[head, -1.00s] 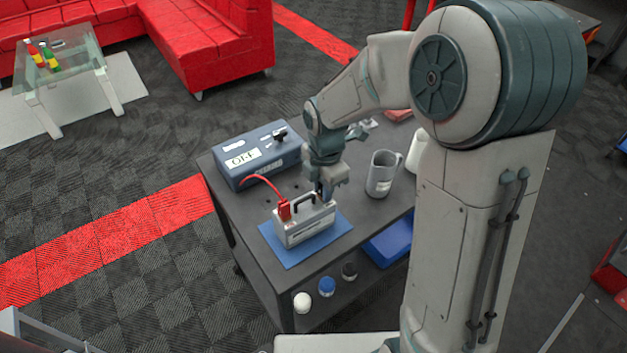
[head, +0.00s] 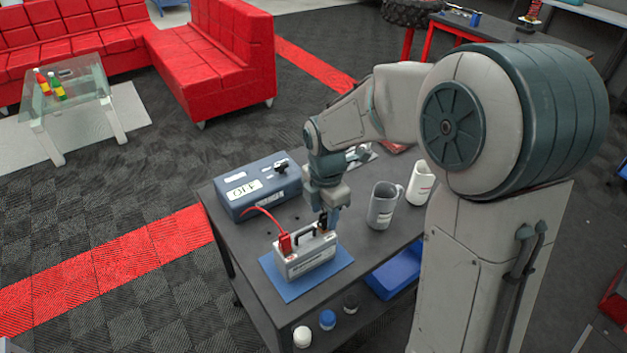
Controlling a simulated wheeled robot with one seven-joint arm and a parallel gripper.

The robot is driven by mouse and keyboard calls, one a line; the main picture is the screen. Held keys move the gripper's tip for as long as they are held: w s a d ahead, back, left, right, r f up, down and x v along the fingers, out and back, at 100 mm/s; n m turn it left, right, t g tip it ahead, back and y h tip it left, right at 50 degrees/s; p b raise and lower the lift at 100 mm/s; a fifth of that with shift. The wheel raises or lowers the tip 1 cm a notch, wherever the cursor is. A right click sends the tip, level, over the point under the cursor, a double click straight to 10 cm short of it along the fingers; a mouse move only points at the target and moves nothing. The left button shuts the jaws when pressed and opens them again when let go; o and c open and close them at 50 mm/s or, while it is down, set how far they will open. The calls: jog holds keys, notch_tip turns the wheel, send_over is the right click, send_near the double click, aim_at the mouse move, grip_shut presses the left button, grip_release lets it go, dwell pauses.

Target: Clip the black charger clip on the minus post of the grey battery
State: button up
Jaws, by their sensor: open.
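The grey battery (head: 308,262) stands upright on a blue mat (head: 290,290) on the dark cart. It has a dark carry handle. A red clip (head: 285,243) with a red cable sits at the battery's left post. A small dark piece, seemingly the black clip (head: 322,225), shows at the battery's right end, right at my fingertips. Whether it grips the minus post is too small to tell. My gripper (head: 327,215) points down over that right end, its fingers open around or beside the dark piece. The blue-grey charger (head: 257,186) stands behind the battery, with a white display.
A blue bin (head: 395,270) and several small jars (head: 327,319) are on the lower shelf. The cart's front left top is clear.

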notch_tip(320, 180, up, 11)
jog(key=shift+a+f, duration=0.15)
dwell(0.7)
